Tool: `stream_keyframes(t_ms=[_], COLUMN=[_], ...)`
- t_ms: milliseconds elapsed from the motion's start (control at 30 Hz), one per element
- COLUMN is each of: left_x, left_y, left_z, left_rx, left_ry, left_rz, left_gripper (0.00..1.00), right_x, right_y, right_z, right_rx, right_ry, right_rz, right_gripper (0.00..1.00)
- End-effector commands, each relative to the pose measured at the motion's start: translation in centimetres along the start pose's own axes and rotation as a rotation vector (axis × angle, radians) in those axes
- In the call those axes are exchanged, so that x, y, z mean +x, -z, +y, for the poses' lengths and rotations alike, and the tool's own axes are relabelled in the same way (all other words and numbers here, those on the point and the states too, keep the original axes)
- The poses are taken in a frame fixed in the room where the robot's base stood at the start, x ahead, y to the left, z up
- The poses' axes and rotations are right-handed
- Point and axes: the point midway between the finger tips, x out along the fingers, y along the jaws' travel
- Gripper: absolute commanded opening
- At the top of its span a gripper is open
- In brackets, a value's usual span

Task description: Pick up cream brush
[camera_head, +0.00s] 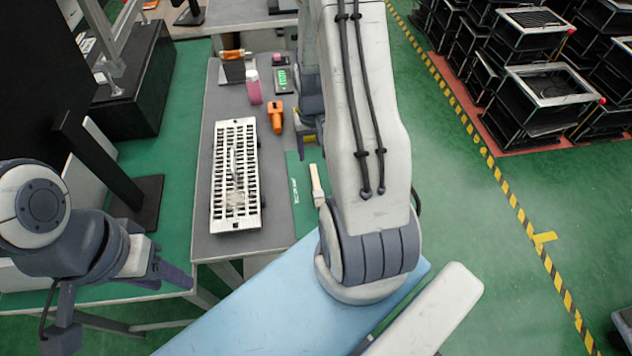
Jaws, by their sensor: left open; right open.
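The cream brush (317,184) lies on a green mat (303,207) at the right side of the grey table, close to my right upper arm. My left gripper (178,272) is open and empty at the lower left, off the table's front left corner and well apart from the brush. My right gripper (309,132) is partly hidden behind my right arm. It is open, above the table's right side and farther back than the brush. No contact between it and the brush shows.
A white slotted rack (235,174) fills the table's middle. An orange tool (275,116), a pink bottle (253,86) and a dark device with a green display (283,80) are behind it. Black crates (540,100) stand at the far right. The green floor between is clear.

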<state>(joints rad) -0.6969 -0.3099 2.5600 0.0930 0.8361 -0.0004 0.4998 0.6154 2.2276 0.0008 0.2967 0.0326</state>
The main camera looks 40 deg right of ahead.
Motion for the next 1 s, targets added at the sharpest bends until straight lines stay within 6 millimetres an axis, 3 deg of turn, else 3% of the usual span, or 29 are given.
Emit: stream_keyframes(t_ms=[300,567,800,1000], left_x=[-0.4,-0.8,-1.2,-1.1], left_y=[0.0,0.0,0.1,0.1], left_z=[0.0,0.1,0.1,0.1], left_rx=[0.000,0.000,0.000,0.000], left_ry=[0.000,0.000,0.000,0.000], left_rz=[0.000,0.000,0.000,0.000], left_gripper=[0.47,0.47,0.47,0.47], right_x=[4.6,6.4,9.9,10.8], right_y=[0.0,-0.3,-0.7,-0.6], right_z=[0.6,0.6,0.6,0.6], right_rx=[0.018,0.017,0.017,0.017], right_ry=[0.000,0.000,-0.001,-0.001], right_rz=[-0.005,-0.005,-0.005,-0.001], right_gripper=[0.60,0.60,0.60,0.60])
